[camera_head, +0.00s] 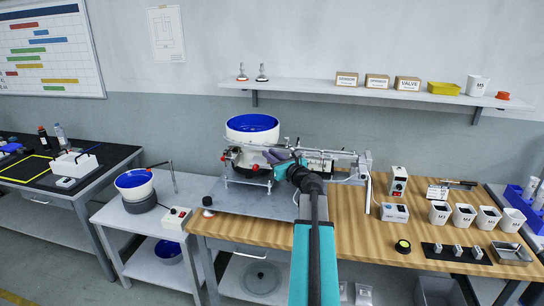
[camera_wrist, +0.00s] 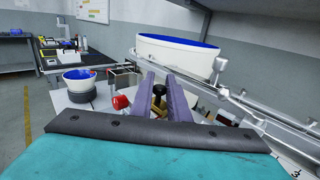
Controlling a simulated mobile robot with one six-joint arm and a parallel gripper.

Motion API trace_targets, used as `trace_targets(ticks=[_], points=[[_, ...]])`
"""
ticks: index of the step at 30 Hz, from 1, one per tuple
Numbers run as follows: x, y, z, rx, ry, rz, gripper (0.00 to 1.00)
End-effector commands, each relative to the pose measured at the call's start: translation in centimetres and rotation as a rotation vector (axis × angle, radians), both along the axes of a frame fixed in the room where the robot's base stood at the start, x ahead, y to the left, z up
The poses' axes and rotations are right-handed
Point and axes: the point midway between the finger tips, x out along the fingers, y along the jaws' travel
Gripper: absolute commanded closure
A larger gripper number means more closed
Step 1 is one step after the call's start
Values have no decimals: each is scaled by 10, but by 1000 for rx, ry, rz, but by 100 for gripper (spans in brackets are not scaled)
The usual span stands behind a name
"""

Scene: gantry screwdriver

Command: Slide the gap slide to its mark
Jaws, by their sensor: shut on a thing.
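My gripper (camera_head: 277,156) reaches over the steel plate of the wooden bench, at the front of the bowl feeder (camera_head: 252,126). In the wrist view its two purple fingers (camera_wrist: 162,82) are shut on a small dark knob with a brass part (camera_wrist: 158,93), which I take to be the gap slide. The fingers and arm hide most of the slide in the head view. I cannot make out its mark in either view. The feeder's white bowl with blue inside (camera_wrist: 176,58) stands just beyond the fingers in the wrist view.
A red knob (camera_wrist: 121,102) is left of the fingers. A metal rail (camera_wrist: 255,112) runs close on the right. A shelf (camera_head: 370,93) with boxes hangs behind.

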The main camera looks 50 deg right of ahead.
Motion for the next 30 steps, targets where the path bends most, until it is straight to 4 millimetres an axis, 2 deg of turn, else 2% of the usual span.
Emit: trace_targets(ticks=[1,4,19,30], points=[[0,0,0,0,0,0,83],[0,0,0,0,0,0,68],[-7,2,0,0,0,0,68],[-43,11,-1,0,0,-1,68]])
